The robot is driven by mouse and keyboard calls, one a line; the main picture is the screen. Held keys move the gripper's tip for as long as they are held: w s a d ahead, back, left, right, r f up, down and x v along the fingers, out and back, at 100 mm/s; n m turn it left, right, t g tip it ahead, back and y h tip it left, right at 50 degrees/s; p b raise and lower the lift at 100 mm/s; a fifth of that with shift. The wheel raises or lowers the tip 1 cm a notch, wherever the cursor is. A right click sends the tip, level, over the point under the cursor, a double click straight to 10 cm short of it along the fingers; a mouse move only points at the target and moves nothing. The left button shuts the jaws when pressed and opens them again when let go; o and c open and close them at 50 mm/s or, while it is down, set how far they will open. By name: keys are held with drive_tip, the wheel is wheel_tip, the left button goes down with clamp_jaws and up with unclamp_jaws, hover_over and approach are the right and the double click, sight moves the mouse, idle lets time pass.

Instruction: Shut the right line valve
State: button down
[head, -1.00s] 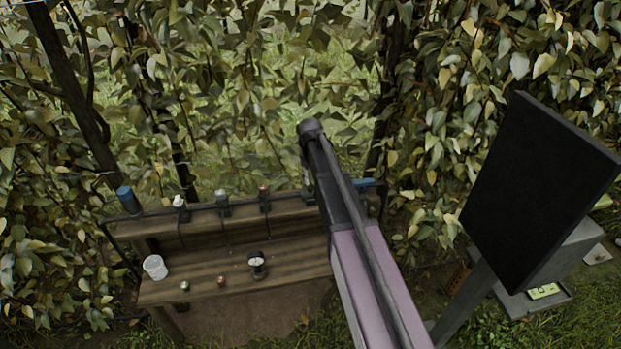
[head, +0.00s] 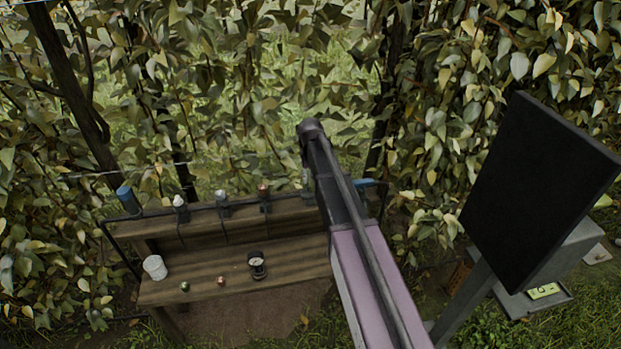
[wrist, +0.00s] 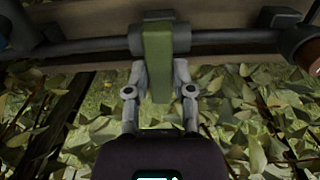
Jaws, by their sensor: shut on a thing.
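A flat green lever (wrist: 157,65) hangs from a grey valve body (wrist: 159,37) on a dark pipe in the wrist view. My gripper (wrist: 157,88) is shut on this lever, with one grey finger on each side of it. In the head view my arm covers the gripper and the lever. I cannot tell from the lever's angle how far the valve is turned.
A wooden bench (head: 205,292) carries a white cup (head: 155,267), a gauge (head: 257,265) and small round items. Fittings line the pipe behind it, including a copper-topped one (head: 264,190). A black panel (head: 540,190) stands at right. Dense foliage surrounds the bench.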

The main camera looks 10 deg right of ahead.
drive_tip(key=shift+s, duration=0.1)
drive_tip(key=shift+c, duration=2.4)
unclamp_jaws()
drive_tip(key=shift+n, duration=0.4)
drive_tip(key=n, duration=0.4)
drive_tip(key=shift+n, duration=0.4)
drive_tip(key=n, duration=0.3)
drive_tip(key=shift+n, duration=0.3)
drive_tip(key=shift+r+n, duration=0.15)
drive_tip(key=shift+n, duration=0.15)
wheel_tip(320, 180, up, 14)
drive_tip(key=p, duration=1.4)
drive_tip(key=s+f+m+b, duration=0.1)
drive_tip(key=s+m, duration=0.8)
drive_tip(key=s, duration=1.5)
drive_tip(key=shift+s+f+m+b, duration=0.3)
drive_tip(key=shift+s+f+b, duration=0.1)
drive_tip(key=shift+f, duration=0.2)
